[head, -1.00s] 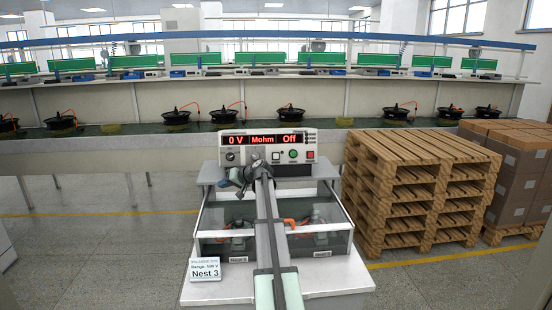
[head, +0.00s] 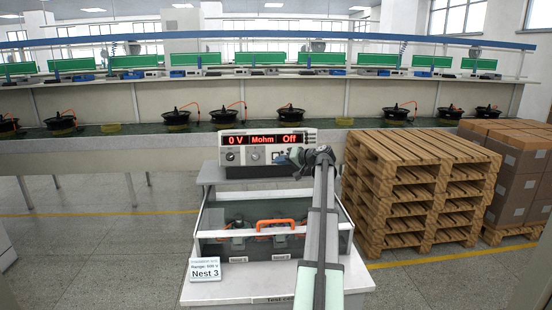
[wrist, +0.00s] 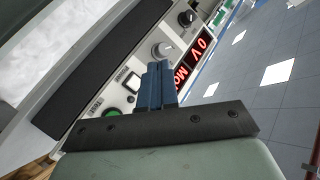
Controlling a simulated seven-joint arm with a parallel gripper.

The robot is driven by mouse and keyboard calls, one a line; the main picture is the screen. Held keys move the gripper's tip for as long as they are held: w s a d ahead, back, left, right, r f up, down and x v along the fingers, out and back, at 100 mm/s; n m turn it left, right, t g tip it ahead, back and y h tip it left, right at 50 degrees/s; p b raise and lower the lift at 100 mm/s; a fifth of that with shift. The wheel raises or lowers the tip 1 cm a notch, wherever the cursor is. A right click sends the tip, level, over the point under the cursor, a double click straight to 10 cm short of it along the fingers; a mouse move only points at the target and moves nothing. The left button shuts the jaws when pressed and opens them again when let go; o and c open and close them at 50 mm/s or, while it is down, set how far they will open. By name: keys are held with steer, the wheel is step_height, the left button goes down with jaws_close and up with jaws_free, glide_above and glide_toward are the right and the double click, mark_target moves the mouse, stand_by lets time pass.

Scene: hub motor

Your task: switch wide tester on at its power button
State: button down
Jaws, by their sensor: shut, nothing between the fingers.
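The wide tester (head: 228,141) stands at the back of the test bench. Its red display (head: 264,138) reads 0 V, Mohm, Off. My gripper (head: 298,157) is in front of the panel's right part and hides the buttons there in the head view. In the wrist view the blue fingers (wrist: 159,68) are shut and empty, over the panel. Beside them show a white square button (wrist: 132,82), a green button (wrist: 113,113) and a grey knob (wrist: 163,51). The red button is hidden. Contact with the panel cannot be told.
A clear-walled test box (head: 211,222) with an orange handle (head: 289,223) stands in front of the tester. A Nest 3 sign (head: 205,269) is at front left. Wooden pallets (head: 405,190) stand close on the right. A conveyor with hub motors runs behind.

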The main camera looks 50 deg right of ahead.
stand_by(0.3)
steer(key=w+d+f, duration=0.2)
steer(key=w+d, duration=0.4)
stand_by(0.6)
steer(key=shift+w, duration=0.1)
stand_by(1.8)
steer(key=shift+w+d+f, duration=0.15)
steer(key=shift+w+d, duration=0.1)
steer(key=shift+d, duration=0.05)
steer(key=shift+w+d+f, duration=0.1)
steer(key=shift+w+d, duration=0.2)
stand_by(1.1)
steer(key=shift+a, duration=0.1)
steer(key=shift+s+a+r, duration=0.2)
steer(key=shift+s+a, duration=0.35)
steer(key=shift+s, duration=0.05)
stand_by(0.4)
steer(key=shift+s+a+r, duration=0.3)
steer(key=shift+s+a, duration=0.55)
steer(key=shift+s, duration=0.05)
steer(key=shift+s+a+r, duration=0.3)
steer(key=shift+s+a, duration=0.55)
